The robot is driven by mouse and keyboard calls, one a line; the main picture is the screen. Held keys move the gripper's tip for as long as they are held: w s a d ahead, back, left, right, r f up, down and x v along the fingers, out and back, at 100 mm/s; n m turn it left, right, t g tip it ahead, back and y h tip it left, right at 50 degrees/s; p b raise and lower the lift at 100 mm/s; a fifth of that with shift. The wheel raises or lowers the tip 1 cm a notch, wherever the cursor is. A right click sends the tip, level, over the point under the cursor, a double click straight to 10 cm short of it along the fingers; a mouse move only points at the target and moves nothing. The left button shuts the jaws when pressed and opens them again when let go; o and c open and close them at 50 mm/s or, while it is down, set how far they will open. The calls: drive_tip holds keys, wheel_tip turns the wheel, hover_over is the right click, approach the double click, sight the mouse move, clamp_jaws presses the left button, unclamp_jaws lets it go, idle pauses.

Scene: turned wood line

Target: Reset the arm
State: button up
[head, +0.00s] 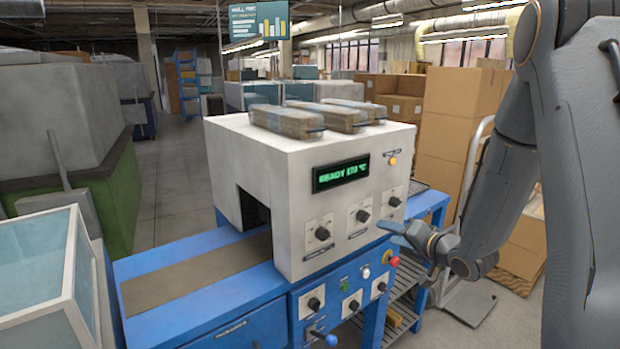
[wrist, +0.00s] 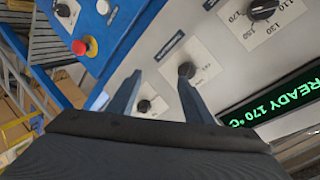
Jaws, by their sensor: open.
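My arm comes in from the right in the head view, with my gripper (head: 402,238) in front of the right end of the white machine (head: 260,170). In the wrist view my gripper (wrist: 158,95) is open, its two blue-grey fingers apart. Between and beyond the fingers is the machine's panel with a black knob (wrist: 186,70) on a white dial plate. I cannot tell whether a finger touches the panel. Nothing shows held between the fingers.
The machine's green display (head: 341,173) reads ready with a temperature. A red button (head: 393,262) sits on the blue frame (head: 200,300) below. Cartons (head: 465,110) stand behind at the right. A glass-sided box (head: 45,265) is at the left. Open floor (head: 172,180) lies behind left.

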drive_tip(key=s+a+n+g+h, duration=0.2)
drive_tip(key=s+g, duration=0.3)
drive_tip(key=s, duration=1)
drive_tip(key=s+a+n+g+h, duration=0.3)
drive_tip(key=s+g, duration=0.3)
drive_tip(key=s, duration=0.9)
drive_tip(key=shift+s+a+f+n+g+h, duration=0.2)
drive_tip(key=shift+a+f+n+g+h, duration=0.1)
drive_tip(key=shift+f+n, duration=0.15)
